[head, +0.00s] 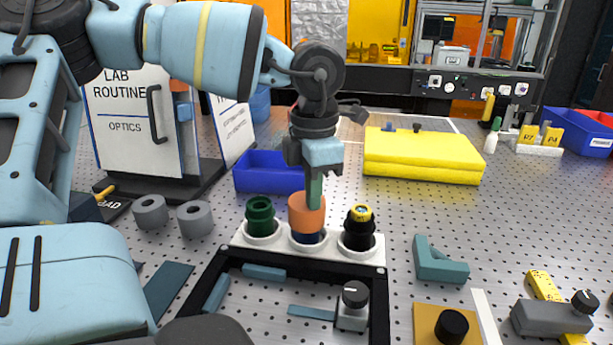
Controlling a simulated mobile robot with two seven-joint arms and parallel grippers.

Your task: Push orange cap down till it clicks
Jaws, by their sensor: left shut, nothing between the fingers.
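The orange cap (296,212) sits on a dark blue body (306,238) in the middle hole of a white three-hole holder (273,246). My left gripper (314,205) points straight down at the cap, shut and with nothing between its fingers. Its greenish fingertips overlap the cap in the picture. I cannot tell whether they touch its top or are just in front of it. A green piece (260,215) stands in the left hole, and a black piece with a yellow top (358,228) stands in the right hole. My right gripper is not in view.
A blue bin (262,172) and a yellow case (422,158) stand behind the holder. Two grey cylinders (150,212) are at the left. A black-knobbed clamp (353,306) is in front, and a teal angle block (440,263) is at the right.

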